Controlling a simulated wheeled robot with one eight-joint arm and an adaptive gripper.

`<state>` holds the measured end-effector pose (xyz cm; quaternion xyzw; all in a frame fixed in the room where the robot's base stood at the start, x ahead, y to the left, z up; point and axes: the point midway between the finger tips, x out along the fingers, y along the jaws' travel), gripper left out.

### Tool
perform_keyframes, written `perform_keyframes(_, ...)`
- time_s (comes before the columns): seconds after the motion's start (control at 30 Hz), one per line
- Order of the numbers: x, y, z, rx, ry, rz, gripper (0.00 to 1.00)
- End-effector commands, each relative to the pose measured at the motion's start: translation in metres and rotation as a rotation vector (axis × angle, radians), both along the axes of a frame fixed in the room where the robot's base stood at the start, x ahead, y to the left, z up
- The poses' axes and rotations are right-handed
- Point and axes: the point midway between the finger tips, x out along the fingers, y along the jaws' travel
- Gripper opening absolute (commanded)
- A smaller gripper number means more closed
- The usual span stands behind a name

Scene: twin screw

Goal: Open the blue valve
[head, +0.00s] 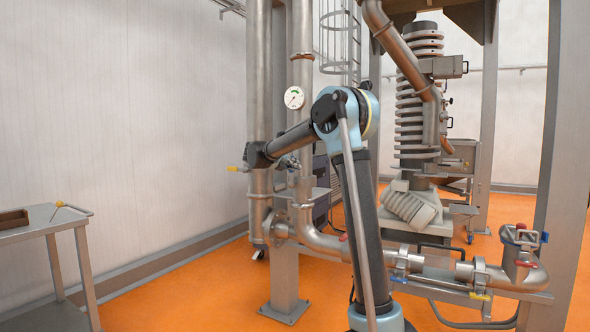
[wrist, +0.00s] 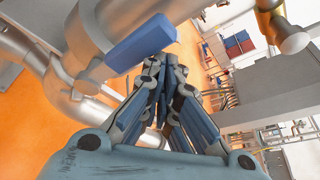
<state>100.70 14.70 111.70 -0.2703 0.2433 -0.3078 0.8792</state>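A blue valve handle (wrist: 140,43) shows large in the wrist view, on a metal valve body and pipe. My gripper (wrist: 167,62) is just below and right of its end; its dark, blue-sided fingers come together at the tips with nothing seen between them. I cannot tell whether the tips touch the handle. In the head view, my gripper (head: 254,156) is small against the left vertical pipe, and this handle is not clearly seen there, probably behind my gripper or arm.
A yellow lever (head: 233,169) sticks out left of the vertical pipe (head: 260,80). A pressure gauge (head: 294,97) is above my forearm. More valves with coloured handles sit at lower right (head: 522,250). A grey table (head: 45,222) stands at left; orange floor lies clear between.

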Motion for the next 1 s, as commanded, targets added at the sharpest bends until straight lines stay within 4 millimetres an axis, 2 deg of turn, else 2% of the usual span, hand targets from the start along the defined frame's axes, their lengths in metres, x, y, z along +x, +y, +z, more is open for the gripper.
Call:
perform_keyframes(0.03,0.004,0.008,0.004,-0.004,-0.006,0.018,0.00)
perform_keyframes(0.23,0.003,0.004,0.004,-0.004,-0.007,0.017,0.00)
perform_keyframes(0.57,-0.014,-0.034,0.001,0.000,0.000,0.004,0.00)
perform_keyframes(1.0,-0.060,0.024,0.000,0.000,0.000,0.005,0.00)
